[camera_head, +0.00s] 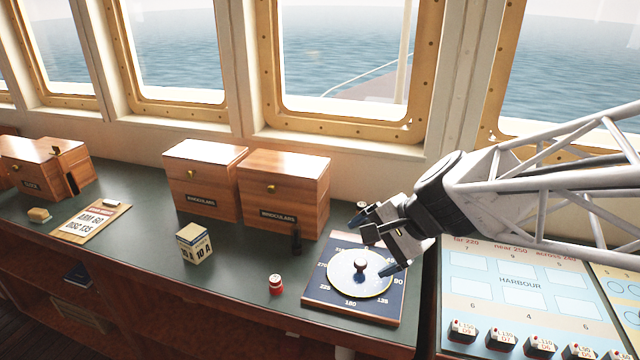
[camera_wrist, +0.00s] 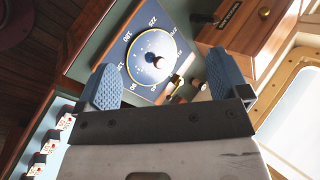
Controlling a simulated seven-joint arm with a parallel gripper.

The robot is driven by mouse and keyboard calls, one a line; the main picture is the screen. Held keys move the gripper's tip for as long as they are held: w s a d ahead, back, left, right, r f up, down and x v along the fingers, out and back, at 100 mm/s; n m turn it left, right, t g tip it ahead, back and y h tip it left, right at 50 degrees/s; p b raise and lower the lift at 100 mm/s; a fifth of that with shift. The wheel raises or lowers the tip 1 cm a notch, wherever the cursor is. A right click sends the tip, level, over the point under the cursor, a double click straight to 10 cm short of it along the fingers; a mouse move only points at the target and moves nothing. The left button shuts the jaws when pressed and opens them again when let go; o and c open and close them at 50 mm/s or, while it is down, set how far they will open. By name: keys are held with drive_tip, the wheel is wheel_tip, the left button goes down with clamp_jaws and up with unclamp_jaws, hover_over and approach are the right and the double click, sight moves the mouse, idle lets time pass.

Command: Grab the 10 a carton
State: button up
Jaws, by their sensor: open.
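The 10 A carton (camera_head: 194,243) is a small cream box with a dark band and "10 A" on its side. It stands upright on the green counter, left of the middle in the head view. My gripper (camera_head: 372,245) is open and empty, over the blue bearing-dial board, well to the right of the carton. In the wrist view my gripper (camera_wrist: 165,85) shows its two blue fingers spread apart, with the dial between and beyond them. The carton does not show in the wrist view.
Two wooden binocular boxes (camera_head: 284,191) stand behind the carton. A clipboard (camera_head: 91,221) lies at left. The counter around the carton is clear.

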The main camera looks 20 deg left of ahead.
drive_tip(key=w+a+f+m+y, duration=0.1)
drive_tip(key=w+a+m, duration=0.1)
drive_tip(key=a, duration=0.5)
drive_tip(key=w+a+f+m+y, duration=0.1)
drive_tip(key=w+a+m+y, duration=0.15)
drive_tip(key=a, duration=0.45)
drive_tip(key=m+y, duration=0.2)
drive_tip(key=m, duration=0.4)
approach(197, 234)
drive_tip(key=a+m, duration=0.1)
drive_tip(key=a+f+m, duration=0.1)
drive_tip(key=a+f+m+t, duration=0.1)
drive_tip(key=a+m, duration=0.1)
drive_tip(key=shift+w+a+f, duration=0.1)
drive_tip(key=shift+a, duration=0.15)
drive_tip(key=shift+x, duration=1.15)
drive_tip(key=shift+f, duration=0.1)
drive_tip(key=shift+x, duration=2.55)
drive_tip(key=shift+c, duration=0.4)
